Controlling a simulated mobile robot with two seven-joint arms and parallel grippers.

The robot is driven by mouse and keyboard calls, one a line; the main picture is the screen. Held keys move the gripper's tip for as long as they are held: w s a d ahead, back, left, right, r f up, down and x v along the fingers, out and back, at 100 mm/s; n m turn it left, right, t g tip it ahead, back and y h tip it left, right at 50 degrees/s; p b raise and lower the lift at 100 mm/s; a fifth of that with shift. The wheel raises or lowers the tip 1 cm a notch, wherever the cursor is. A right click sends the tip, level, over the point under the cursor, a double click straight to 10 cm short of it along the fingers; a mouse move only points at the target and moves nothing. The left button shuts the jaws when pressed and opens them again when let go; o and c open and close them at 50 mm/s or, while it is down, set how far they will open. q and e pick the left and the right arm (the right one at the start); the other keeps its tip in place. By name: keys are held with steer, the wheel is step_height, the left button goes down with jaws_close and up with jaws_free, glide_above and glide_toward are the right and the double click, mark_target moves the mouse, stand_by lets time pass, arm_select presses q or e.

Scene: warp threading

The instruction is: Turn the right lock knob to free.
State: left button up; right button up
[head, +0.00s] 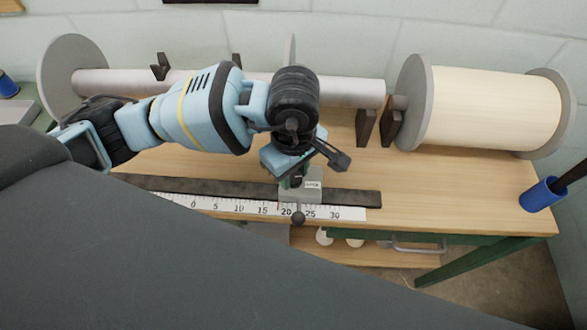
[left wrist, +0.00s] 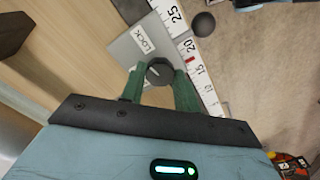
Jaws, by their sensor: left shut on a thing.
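A grey block (head: 299,205) sits on the dark rail above the scale, near the 20 to 25 marks. It also shows in the left wrist view (left wrist: 125,52), with a LOCK label on top. My left gripper (left wrist: 159,70) reaches down from above, its two green fingers shut on the dark lock knob (left wrist: 160,73). A pale line shows on the knob's top, slanting. In the head view my left gripper (head: 293,180) hides most of the knob. No second lock knob is in sight. My right gripper is not in view.
A dark rail (head: 350,198) and white scale (head: 180,200) run along the bench front. Behind are a metal roller (head: 345,93) and a cream spool (head: 497,105) with grey flanges. A blue cup (head: 543,194) stands at the right. The bench right of the block is clear.

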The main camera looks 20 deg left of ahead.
arm_select(q)
steer(key=n+p, duration=0.1)
steer(key=n, duration=0.3)
steer(key=shift+r+n, duration=0.15)
steer(key=shift+n, duration=0.15)
steer(key=n+p, duration=0.2)
steer(key=n, duration=0.3)
steer(key=shift+r+n, duration=0.1)
steer(key=shift+n, duration=0.2)
steer(key=shift+n+p, duration=0.75)
steer(key=shift+n, duration=0.05)
steer(key=n+p, duration=0.1)
steer(key=n, duration=0.1)
steer(key=shift+n+p, duration=0.3)
steer(key=shift+n, duration=0.1)
steer(key=shift+n+p, duration=0.3)
steer(key=shift+n, duration=0.3)
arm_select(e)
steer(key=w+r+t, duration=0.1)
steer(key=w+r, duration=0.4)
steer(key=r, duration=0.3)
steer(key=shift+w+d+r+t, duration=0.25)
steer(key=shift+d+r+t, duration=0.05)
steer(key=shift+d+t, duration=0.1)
arm_select(q)
steer(key=shift+f, duration=0.2)
steer(key=o, duration=1)
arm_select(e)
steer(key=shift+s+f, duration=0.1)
